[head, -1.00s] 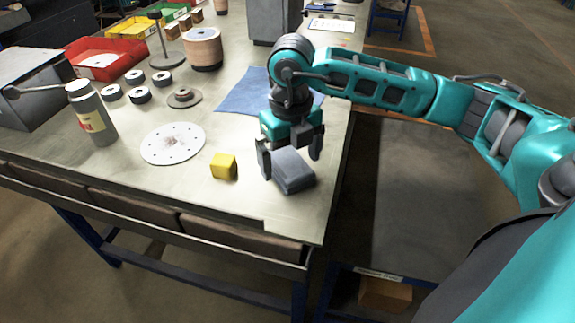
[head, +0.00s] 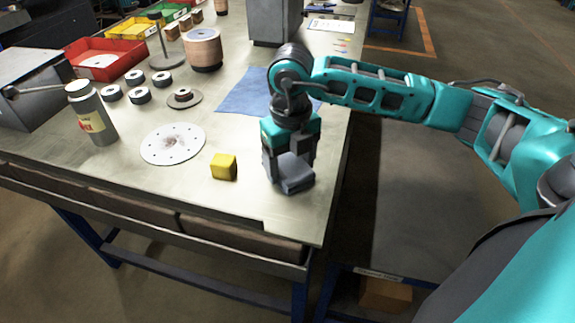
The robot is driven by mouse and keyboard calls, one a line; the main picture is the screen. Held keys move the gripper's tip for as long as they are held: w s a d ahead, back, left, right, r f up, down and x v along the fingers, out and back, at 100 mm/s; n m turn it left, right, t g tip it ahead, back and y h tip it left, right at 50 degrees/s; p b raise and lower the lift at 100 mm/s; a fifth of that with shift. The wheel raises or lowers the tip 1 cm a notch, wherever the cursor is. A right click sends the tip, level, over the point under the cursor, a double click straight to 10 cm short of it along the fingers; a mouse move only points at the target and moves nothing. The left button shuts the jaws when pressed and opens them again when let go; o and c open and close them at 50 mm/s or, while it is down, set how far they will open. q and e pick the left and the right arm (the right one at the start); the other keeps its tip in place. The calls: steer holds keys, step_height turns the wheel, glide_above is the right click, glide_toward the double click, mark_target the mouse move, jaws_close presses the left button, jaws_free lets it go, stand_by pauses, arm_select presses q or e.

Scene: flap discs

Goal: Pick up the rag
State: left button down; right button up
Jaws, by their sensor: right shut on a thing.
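The rag (head: 296,180) is a dark grey, folded-looking pad near the right front corner of the workbench. My right gripper (head: 288,172) points down over it and is shut on it, with the fingers against its two sides. The fingers hide part of the rag. It looks to be at the table surface; I cannot tell any gap under it. My left gripper is not in view.
A yellow block (head: 223,167) stands just left of the rag, and a white perforated disc (head: 172,144) lies farther left. A flat blue cloth (head: 243,93) lies behind my gripper. A bottle (head: 92,115) and several small discs are at left. The workbench (head: 215,205) front is clear.

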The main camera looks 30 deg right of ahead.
mark_target(290, 165)
steer(key=shift+r, duration=0.15)
step_height(290, 165, up, 20)
steer(key=p, duration=0.3)
stand_by(0.4)
steer(key=o, duration=0.5)
steer(key=c, duration=0.3)
